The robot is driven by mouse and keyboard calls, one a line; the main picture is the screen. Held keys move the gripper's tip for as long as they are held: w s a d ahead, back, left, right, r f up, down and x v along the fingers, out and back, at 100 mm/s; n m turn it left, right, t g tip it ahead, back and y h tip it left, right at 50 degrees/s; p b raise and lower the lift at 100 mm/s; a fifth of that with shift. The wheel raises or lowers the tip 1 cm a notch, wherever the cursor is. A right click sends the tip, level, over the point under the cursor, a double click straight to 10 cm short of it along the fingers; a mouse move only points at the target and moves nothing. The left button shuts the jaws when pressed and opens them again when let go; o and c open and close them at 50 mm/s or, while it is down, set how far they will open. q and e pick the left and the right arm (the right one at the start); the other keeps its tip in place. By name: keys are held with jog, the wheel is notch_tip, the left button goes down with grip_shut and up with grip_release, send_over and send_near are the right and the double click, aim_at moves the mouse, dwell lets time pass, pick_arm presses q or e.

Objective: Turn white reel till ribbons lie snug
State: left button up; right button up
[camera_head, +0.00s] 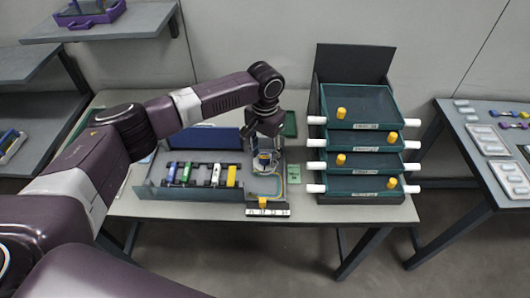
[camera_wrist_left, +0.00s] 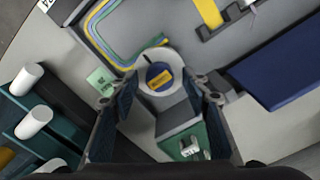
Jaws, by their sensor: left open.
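The white reel (camera_wrist_left: 147,83) has a blue centre with a yellow mark. It also shows in the head view (camera_head: 263,163), partly covered by my gripper. My left gripper (camera_wrist_left: 162,92) is open, with one dark finger on each side below the reel in the wrist view. I cannot tell whether either finger touches it. Blue, yellow and green ribbons (camera_wrist_left: 92,31) run in a rounded loop from beside the reel, with grey surface between the strands. In the head view the ribbons (camera_head: 281,185) run in front of the reel. My right gripper is not in view.
A blue-walled tray (camera_head: 150,193) with several coloured pieces stands left of the reel. A stack of green trays with white side handles (camera_head: 314,143) stands to the right. A small green card (camera_head: 293,174) lies between. A side table (camera_head: 470,150) is at far right.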

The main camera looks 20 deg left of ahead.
pick_arm(q)
jog(key=c, duration=1.2)
jog(key=shift+o, duration=0.2)
jog(key=shift+r+m+p, duration=0.2)
jog(key=shift+m+p, duration=0.7)
jog(key=shift+p, duration=0.05)
jog(key=shift+m+p, duration=0.65)
jog(key=shift+m, duration=0.15)
jog(key=m+p, duration=0.1)
jog(key=m, duration=0.1)
jog(key=shift+m, duration=0.4)
jog(key=m+p, duration=0.1)
jog(key=m, duration=0.1)
jog(key=shift+d+m, duration=0.1)
jog(key=shift+m, duration=0.2)
jog(key=m+p, duration=0.1)
jog(key=m, duration=0.2)
jog(key=shift+f+m, duration=0.1)
jog(key=shift+m, duration=0.2)
jog(key=m, duration=0.2)
jog(key=shift+m+p, duration=0.3)
jog(key=shift+m, duration=0.1)
jog(key=m, duration=0.3)
jog(key=shift+m, duration=1.8)
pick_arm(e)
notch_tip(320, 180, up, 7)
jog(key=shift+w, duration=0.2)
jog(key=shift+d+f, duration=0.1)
